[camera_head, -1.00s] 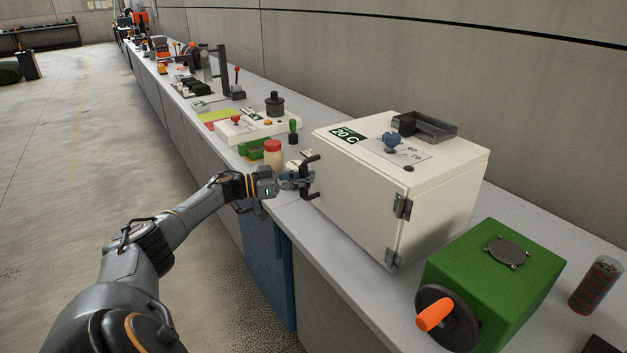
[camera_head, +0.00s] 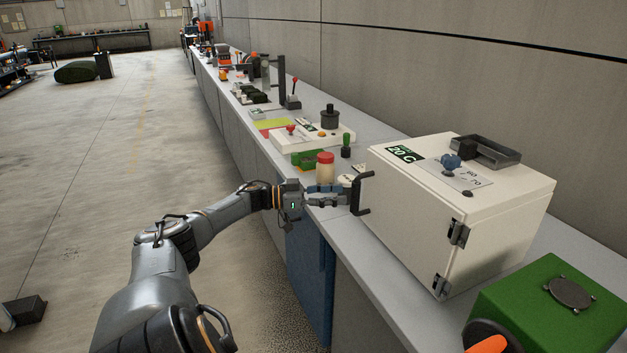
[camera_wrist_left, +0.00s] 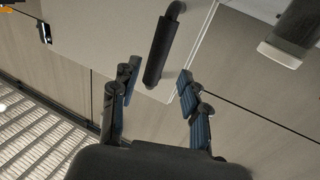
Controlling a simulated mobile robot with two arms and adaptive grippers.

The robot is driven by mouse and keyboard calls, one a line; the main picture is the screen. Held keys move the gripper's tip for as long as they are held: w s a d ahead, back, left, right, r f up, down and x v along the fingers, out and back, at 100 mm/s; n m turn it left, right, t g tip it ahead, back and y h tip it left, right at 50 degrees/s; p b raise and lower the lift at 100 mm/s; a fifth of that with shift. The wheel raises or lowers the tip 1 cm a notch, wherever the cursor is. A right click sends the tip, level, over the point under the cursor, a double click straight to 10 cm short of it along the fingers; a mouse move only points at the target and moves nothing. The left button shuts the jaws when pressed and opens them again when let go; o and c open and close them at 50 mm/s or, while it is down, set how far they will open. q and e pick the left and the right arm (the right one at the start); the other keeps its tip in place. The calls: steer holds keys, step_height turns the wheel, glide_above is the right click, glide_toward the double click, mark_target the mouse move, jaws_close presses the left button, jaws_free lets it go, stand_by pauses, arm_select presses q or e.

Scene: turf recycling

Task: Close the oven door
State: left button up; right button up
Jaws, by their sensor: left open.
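The oven (camera_head: 470,190) is a cream box on the bench at the right of the head view. Its front door (camera_head: 405,215) has two dark hinges on its right edge and looks flush with the body; I see no gap. A dark bar handle (camera_head: 357,196) stands out at the door's left edge. My left gripper (camera_head: 345,196) is open at the handle, its fingertips close to the bar. In the left wrist view the handle (camera_wrist_left: 164,48) lies ahead of the open, empty fingers of my left gripper (camera_wrist_left: 157,76); I cannot tell whether they touch it. My right gripper is out of view.
A red-lidded jar (camera_head: 325,168) stands on the bench just behind my left gripper. A green box (camera_head: 548,305) stands to the right of the oven. A dark tray (camera_head: 486,151) lies on the oven top. The floor left of the bench is open.

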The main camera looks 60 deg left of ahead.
arm_select(q)
steer(key=v, duration=0.6)
steer(key=shift+s, duration=0.15)
steer(key=shift+a, duration=0.1)
step_height(320, 180, down, 24)
steer(key=s+d+n+y+p, duration=0.2)
steer(key=s+n+y, duration=0.1)
steer(key=n+y, duration=0.3)
steer(key=s+d+f+g+y, duration=0.2)
steer(key=s+d+f, duration=0.15)
steer(key=f, duration=0.45)
steer(key=s+d+f+g+y, duration=0.2)
steer(key=s+d+f, duration=0.15)
steer(key=f, duration=0.45)
steer(key=s+d+f+g, duration=0.3)
steer(key=s+d+f, duration=0.3)
steer(key=s+d, duration=0.4)
steer(key=s+d+f+m+g+p, duration=0.1)
steer(key=s+d+f+g, duration=0.3)
steer(key=s+d+f, duration=0.3)
steer(key=s+d+f+m+g+h+p, duration=0.1)
steer(key=s+d+f+g, duration=0.2)
steer(key=s+d, duration=1)
step_height(320, 180, down, 4)
steer(key=shift+d+r+g, duration=0.15)
steer(key=shift+d+g, duration=0.15)
steer(key=shift+d, duration=0.65)
